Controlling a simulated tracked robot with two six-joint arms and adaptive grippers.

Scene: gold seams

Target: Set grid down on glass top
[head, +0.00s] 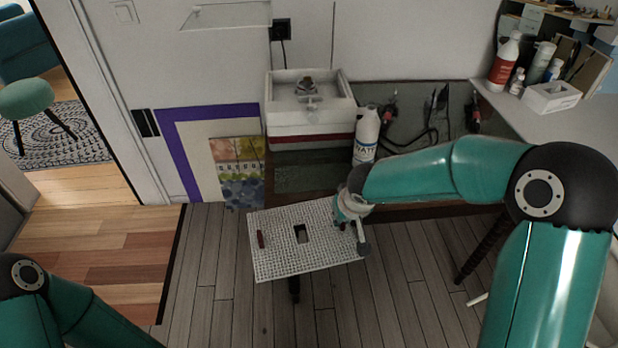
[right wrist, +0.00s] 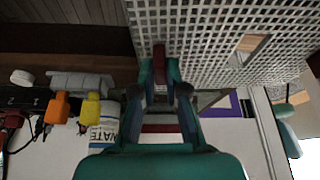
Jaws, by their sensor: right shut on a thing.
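The grid (head: 290,262) is a white perforated panel with a rectangular hole and a dark red handle (head: 261,239) near its left edge. It hangs in the air in front of the table, slightly tilted in the picture. My right gripper (head: 349,212) is shut on its right side; in the right wrist view a dark red piece shows at the fingers (right wrist: 160,90), under the grid (right wrist: 215,50). The glass top (head: 300,180) is a dark greenish pane on the table behind the grid, partly hidden by my right arm. My left gripper is out of view; only the left arm shows.
On the glass top stand a white machine with a basin (head: 308,115), a white bottle (head: 366,138) and dark cables with red-handled tools. Colored sheets (head: 238,165) lean left of the table. A counter (head: 560,125) with bottles is at right. Plank floor is clear at front.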

